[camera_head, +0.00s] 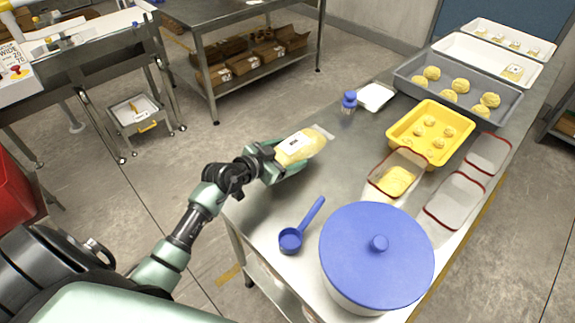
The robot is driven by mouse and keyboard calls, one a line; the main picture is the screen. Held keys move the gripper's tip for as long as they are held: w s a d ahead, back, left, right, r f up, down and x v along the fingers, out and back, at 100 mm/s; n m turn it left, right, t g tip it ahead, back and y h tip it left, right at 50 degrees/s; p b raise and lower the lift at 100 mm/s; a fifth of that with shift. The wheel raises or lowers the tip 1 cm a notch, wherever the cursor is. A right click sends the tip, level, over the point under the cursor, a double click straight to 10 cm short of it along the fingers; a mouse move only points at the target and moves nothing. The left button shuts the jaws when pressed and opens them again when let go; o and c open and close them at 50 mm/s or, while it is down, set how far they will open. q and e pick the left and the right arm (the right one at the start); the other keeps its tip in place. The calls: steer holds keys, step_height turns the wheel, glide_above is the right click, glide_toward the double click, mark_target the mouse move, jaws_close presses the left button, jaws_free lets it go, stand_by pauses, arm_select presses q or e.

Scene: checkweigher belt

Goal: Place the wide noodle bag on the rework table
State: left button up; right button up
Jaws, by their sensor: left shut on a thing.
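A clear bag of yellow noodles with a white label (303,146) is in my left gripper (284,161), near the left edge of a long steel table (343,170). My left gripper is shut on the bag's near end, and the far end points up and right. I cannot tell whether the bag touches the table top. The label is too small to read, and nothing visible marks this as the rework table. My right gripper is out of view.
Bare steel lies around the bag. A second steel table (215,12) and a conveyor (100,58) stand behind left.

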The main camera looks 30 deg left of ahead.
arm_select(q)
step_height(320, 180, down, 4)
steer(key=shift+r+b, duration=0.2)
steer(key=shift+b, duration=0.25)
steer(key=shift+f, duration=0.25)
steer(key=o, duration=2)
steer(key=shift+f, duration=0.15)
